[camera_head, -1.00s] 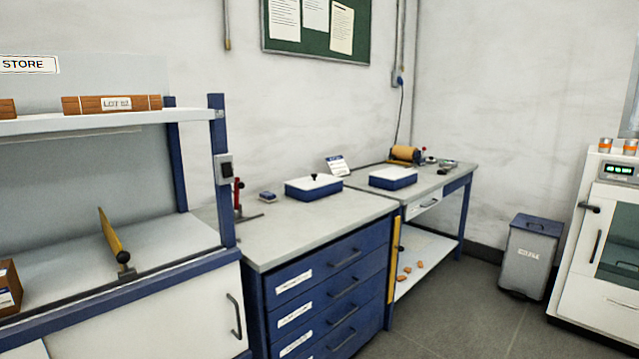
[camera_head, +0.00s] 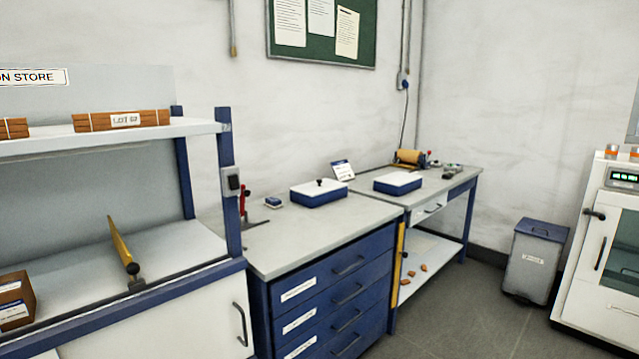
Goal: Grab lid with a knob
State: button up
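A white lid with a small dark knob (camera_head: 319,185) lies on a blue box (camera_head: 320,197) on the grey top of the drawer cabinet. A second blue box with a white lid (camera_head: 398,180) stands on the bench further right; I see no knob on that lid. My gripper is not in view.
The blue drawer cabinet (camera_head: 335,290) has bare top space in front of the box. A red-handled tool (camera_head: 243,200) and a small blue item (camera_head: 273,202) stand left of it. A shelf unit (camera_head: 228,180) is at left, a grey bin (camera_head: 533,258) at right. Open floor lies between.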

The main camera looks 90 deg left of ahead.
aim_at(318, 186)
jog(key=u, duration=1.2)
jog(key=i+u, duration=0.7)
jog(key=u, duration=0.2)
jog(key=i+l+u, duration=0.25)
jog(key=u, duration=0.2)
jog(key=i+l+u, duration=0.45)
jog(key=k+j, duration=0.05)
jog(key=j, duration=0.05)
